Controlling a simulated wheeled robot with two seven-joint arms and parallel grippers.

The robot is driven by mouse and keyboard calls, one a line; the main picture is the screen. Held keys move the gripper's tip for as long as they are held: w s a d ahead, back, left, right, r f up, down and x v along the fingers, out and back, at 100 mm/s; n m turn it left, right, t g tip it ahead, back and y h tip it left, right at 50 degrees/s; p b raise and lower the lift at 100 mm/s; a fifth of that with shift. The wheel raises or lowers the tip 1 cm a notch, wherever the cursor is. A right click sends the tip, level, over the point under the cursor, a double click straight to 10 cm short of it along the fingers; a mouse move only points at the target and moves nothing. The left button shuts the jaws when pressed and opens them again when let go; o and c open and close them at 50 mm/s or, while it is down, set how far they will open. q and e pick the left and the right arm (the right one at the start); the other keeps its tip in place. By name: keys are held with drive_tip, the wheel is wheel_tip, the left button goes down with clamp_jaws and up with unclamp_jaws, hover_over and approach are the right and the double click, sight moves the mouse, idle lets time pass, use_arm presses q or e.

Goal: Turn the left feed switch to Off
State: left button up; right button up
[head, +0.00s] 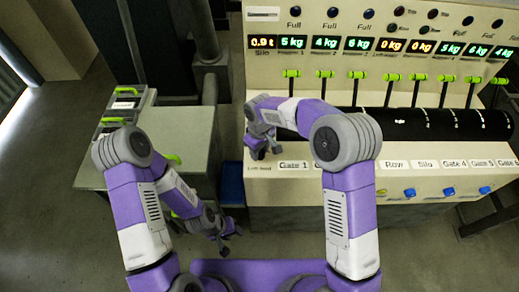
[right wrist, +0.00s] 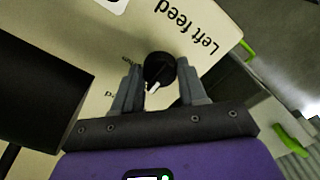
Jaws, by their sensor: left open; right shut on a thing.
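The left feed switch (right wrist: 159,66) is a round black knob with a white pointer mark, on the cream panel (right wrist: 225,30) beside the printed words "Left feed". In the right wrist view the white mark points down and slightly left in the picture. Small lettering beside the knob is partly hidden and unreadable. My right gripper (right wrist: 158,76) is shut on the knob, one finger on each side. In the head view my right gripper (head: 264,148) is at the panel's left end and hides the knob. My left gripper (head: 226,239) is open and empty, low and left of the panel.
A row of green-handled levers (head: 357,75) stands behind a black roller (head: 440,124). Weight displays (head: 340,44) glow above. Blue knobs (head: 409,192) line the panel front. A pale green cabinet (head: 180,135) stands to the left, with a gap between it and the panel.

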sight(260, 151)
drive_tip(key=o, duration=1.1)
drive_tip(key=shift+c, duration=0.2)
wheel_tip(260, 151, up, 8)
drive_tip(key=shift+f+p, duration=0.2)
drive_tip(key=shift+p, duration=0.35)
